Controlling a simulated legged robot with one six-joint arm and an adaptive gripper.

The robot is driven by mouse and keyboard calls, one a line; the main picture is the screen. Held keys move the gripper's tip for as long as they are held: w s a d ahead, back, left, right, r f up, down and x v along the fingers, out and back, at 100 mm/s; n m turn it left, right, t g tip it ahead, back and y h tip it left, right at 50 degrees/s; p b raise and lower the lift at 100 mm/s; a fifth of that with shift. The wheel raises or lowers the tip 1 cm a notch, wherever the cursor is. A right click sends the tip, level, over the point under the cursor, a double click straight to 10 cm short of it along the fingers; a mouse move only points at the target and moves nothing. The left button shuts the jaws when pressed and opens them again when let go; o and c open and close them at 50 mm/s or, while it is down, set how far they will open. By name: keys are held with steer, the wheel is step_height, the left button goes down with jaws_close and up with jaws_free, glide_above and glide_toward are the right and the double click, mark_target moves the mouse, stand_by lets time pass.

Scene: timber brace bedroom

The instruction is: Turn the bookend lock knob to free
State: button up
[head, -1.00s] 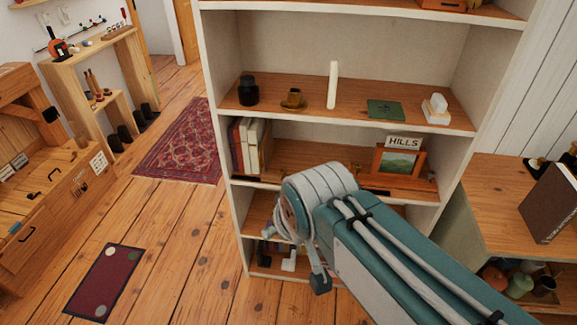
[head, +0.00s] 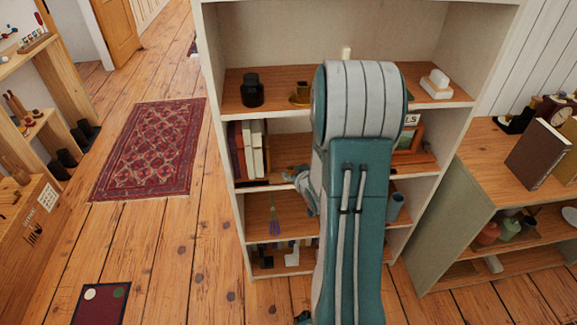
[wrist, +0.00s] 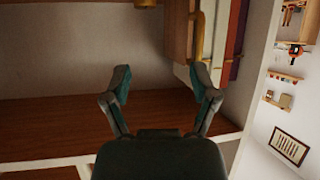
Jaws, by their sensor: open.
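Books (head: 254,142) stand at the left of the middle shelf in the head view. In the wrist view their spines (wrist: 228,50) are at upper right, beside an upright wooden panel (wrist: 178,30) that looks like the bookend. A brass-coloured part (wrist: 195,36) shows at the panel's edge, in front of the books; I cannot tell whether it is the lock knob. My gripper (wrist: 161,78) is open, with nothing between its fingers. Its right finger is close to the brass part in the picture; contact is unclear. In the head view my arm hides much of the shelf.
The bookcase's middle shelf board (wrist: 70,125) is bare left of my gripper in the wrist view. A dark jar (head: 252,91) stands on the shelf above. A framed picture (head: 412,142) is right of my arm. A low cabinet (head: 440,220) stands at right. Floor is open at left.

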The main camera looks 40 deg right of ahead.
mark_target(292, 168)
steer(key=shift+m+t, duration=0.3)
steer(key=w+d+f, duration=0.1)
steer(key=w+f, duration=0.1)
steer(key=w+d+f, duration=0.2)
steer(key=w+f, duration=0.1)
steer(key=w+d+f, duration=0.2)
steer(key=w, duration=0.1)
steer(key=shift+f, duration=0.2)
steer(key=shift+w, duration=0.1)
jaws_close()
